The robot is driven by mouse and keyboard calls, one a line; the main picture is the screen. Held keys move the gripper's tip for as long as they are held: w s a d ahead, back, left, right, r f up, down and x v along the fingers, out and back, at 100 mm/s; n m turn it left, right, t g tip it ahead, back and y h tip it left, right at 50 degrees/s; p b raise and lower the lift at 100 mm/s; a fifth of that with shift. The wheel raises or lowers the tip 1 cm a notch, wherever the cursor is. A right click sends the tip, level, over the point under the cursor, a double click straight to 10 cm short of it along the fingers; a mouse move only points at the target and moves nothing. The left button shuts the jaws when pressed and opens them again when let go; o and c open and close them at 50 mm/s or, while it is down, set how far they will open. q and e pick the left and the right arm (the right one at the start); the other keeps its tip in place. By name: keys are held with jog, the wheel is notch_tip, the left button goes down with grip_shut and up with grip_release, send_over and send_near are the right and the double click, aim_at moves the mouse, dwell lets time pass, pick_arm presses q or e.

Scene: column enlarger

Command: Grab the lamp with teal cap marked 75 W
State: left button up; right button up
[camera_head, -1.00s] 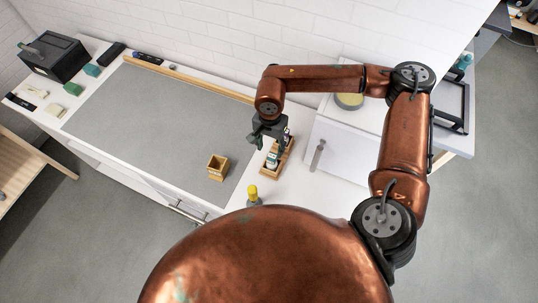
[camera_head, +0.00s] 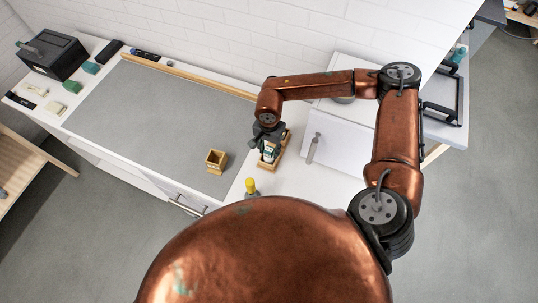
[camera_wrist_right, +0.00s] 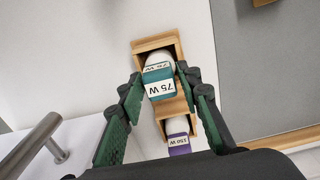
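The lamp with the teal cap marked 75 W (camera_wrist_right: 160,87) stands in a compartment of a wooden rack (camera_wrist_right: 154,43). Its white bulb shows behind the cap in the right wrist view. In the head view the lamp (camera_head: 269,153) is partly hidden by my right gripper (camera_head: 268,140). That gripper (camera_wrist_right: 160,75) is open, with its green-padded fingers on either side of the lamp; whether either pad touches it I cannot tell. A lamp with a purple cap marked 150 W (camera_wrist_right: 178,143) stands in the same rack, nearer the wrist. My left gripper is not in view.
A small wooden box (camera_head: 216,161) stands on the grey mat (camera_head: 150,110) left of the rack. A yellow-topped item (camera_head: 251,186) is near the front edge. A white cabinet with a grey handle (camera_head: 313,148) stands close to the right of the rack.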

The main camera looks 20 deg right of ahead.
jog(key=c, duration=0.8)
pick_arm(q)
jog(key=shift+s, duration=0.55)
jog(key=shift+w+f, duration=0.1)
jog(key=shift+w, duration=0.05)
pick_arm(e)
jog(key=shift+r, duration=0.15)
